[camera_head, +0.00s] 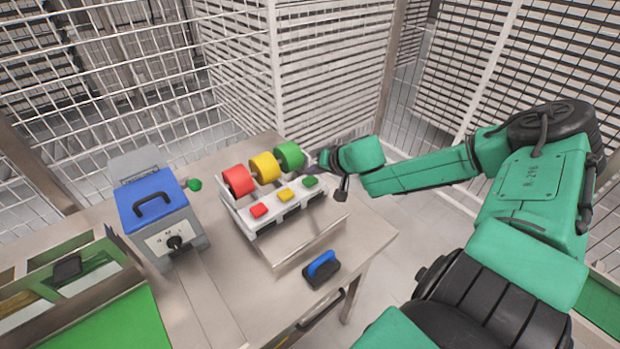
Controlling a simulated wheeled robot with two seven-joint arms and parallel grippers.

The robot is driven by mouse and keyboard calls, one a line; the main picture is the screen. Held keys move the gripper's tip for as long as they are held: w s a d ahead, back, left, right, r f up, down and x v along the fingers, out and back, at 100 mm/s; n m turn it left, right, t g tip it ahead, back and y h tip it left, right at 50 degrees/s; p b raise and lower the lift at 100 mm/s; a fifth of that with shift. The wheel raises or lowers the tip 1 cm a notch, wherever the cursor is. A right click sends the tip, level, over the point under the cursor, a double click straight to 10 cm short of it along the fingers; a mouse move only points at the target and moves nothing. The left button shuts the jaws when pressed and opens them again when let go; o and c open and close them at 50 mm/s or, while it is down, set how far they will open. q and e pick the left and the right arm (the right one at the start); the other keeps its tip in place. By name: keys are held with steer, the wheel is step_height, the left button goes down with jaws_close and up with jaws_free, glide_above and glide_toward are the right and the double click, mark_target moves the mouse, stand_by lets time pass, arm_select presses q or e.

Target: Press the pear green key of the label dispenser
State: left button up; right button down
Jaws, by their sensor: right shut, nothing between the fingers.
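The label dispenser (268,231) is a white unit on the metal table, with red, yellow and green rolls standing along its back. In front of the rolls are a red key (259,210), a yellow key (285,195) and a green key (310,181), the greenest and so the pear green one, at the right end. My right gripper (321,171) is shut and empty beside the green roll (290,155), close to the green key. The view does not show clearly whether it touches the key. My left gripper is out of view.
A grey box with a blue lid (152,200) and a dial stands left of the dispenser. A blue-handled black block (321,269) lies in front of it. A green-floored tray (105,320) is at the lower left. Wire mesh fencing surrounds the table (365,232).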

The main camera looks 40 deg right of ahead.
steer(key=shift+f, duration=0.4)
steer(key=shift+f, duration=0.5)
stand_by(0.8)
steer(key=shift+r+p, duration=0.9)
steer(key=shift+p, duration=0.15)
steer(key=shift+r, duration=0.1)
